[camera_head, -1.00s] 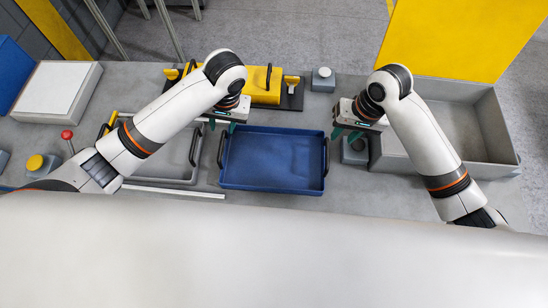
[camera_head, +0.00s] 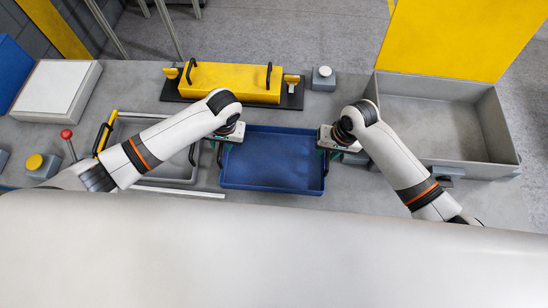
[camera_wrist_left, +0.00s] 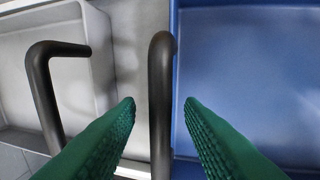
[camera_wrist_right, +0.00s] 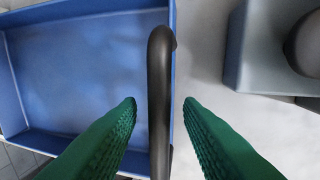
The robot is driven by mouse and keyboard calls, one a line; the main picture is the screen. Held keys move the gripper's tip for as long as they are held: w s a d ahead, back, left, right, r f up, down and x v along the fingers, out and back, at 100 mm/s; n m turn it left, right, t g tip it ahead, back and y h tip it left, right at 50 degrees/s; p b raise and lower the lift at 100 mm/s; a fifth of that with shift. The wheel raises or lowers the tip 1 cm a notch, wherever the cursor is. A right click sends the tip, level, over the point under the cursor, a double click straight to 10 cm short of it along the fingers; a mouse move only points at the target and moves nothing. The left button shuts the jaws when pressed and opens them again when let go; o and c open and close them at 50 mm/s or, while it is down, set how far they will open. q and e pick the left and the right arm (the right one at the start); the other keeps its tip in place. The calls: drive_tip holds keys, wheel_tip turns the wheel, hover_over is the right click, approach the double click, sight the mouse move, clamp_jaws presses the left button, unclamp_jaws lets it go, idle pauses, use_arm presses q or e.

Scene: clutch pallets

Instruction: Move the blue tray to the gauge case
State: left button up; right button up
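The blue tray (camera_head: 274,165) lies flat and empty in the middle of the bench, with a dark handle at each short end. My left gripper (camera_head: 228,146) is at the tray's left end. In the left wrist view its green fingers are apart, with the dark left handle (camera_wrist_left: 160,85) between them. My right gripper (camera_head: 329,150) is at the right end. In the right wrist view its fingers are apart on either side of the right handle (camera_wrist_right: 158,90). Neither gripper visibly presses on its handle. I cannot tell for certain which object is the gauge case.
A yellow case (camera_head: 236,82) with two dark handles sits on a black base behind the tray. A grey tray (camera_head: 178,172) is close on the left. A large open grey bin (camera_head: 440,163) stands right, before a yellow panel (camera_head: 450,35). A small grey button box (camera_head: 323,80) is behind.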

use_arm(q)
drive_tip(key=shift+c, duration=0.4)
use_arm(e)
drive_tip(key=shift+c, duration=0.3)
use_arm(q)
clamp_jaws()
use_arm(e)
clamp_jaws()
use_arm(q)
drive_tip(key=shift+w, duration=0.1)
idle(0.3)
